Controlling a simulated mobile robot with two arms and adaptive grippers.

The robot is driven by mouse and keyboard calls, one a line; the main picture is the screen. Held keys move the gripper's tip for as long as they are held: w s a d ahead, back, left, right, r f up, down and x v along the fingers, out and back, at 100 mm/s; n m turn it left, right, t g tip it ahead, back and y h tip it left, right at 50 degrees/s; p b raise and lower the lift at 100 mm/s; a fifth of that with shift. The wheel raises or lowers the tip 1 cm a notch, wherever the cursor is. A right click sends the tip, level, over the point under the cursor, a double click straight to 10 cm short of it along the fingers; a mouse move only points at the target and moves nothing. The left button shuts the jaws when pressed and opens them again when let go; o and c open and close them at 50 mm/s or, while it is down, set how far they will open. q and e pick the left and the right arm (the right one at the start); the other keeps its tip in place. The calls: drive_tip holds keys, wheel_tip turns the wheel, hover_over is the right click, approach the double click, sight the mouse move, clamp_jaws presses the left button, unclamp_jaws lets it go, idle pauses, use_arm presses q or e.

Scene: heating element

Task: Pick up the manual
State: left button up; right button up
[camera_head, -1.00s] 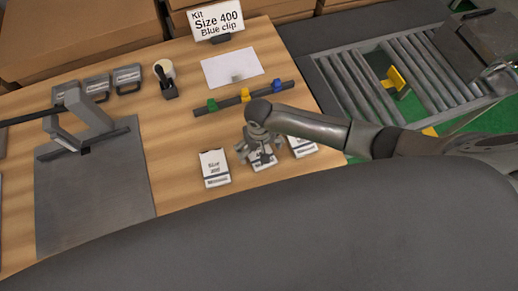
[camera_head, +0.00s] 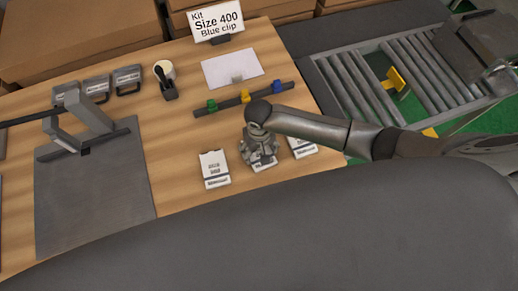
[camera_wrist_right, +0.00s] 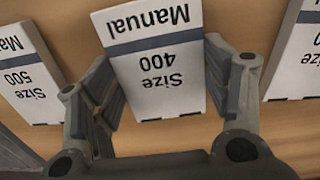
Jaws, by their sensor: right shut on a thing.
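The white Size 400 manual (camera_wrist_right: 160,75) with a grey band is in the middle of the right wrist view, its text upside down. My right gripper (camera_wrist_right: 158,52) has a finger on each side of it and is shut on it. In the head view the right gripper (camera_head: 260,152) points down over the middle manual (camera_head: 264,167) and hides most of it. The manual looks to be at table level; I cannot tell if it is lifted. My left gripper is not in view.
A Size 500 manual (camera_wrist_right: 25,75) lies left in the wrist view and another manual (camera_wrist_right: 297,65) right. A roller conveyor (camera_head: 375,85) is at right.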

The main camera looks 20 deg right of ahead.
wheel_tip(320, 180, up, 3)
drive_tip(key=shift+w+f, duration=0.1)
drive_tip(key=s+a+r+b, duration=0.1)
drive_tip(key=s+a+r, duration=0.1)
drive_tip(key=s+r, duration=0.3)
drive_tip(key=s+a+r+b, duration=0.1)
drive_tip(key=s+a+r, duration=0.1)
drive_tip(key=s+r, duration=0.3)
drive_tip(key=s, duration=0.3)
drive_tip(key=shift+s+a+b, duration=0.2)
drive_tip(key=shift+a+b, duration=0.15)
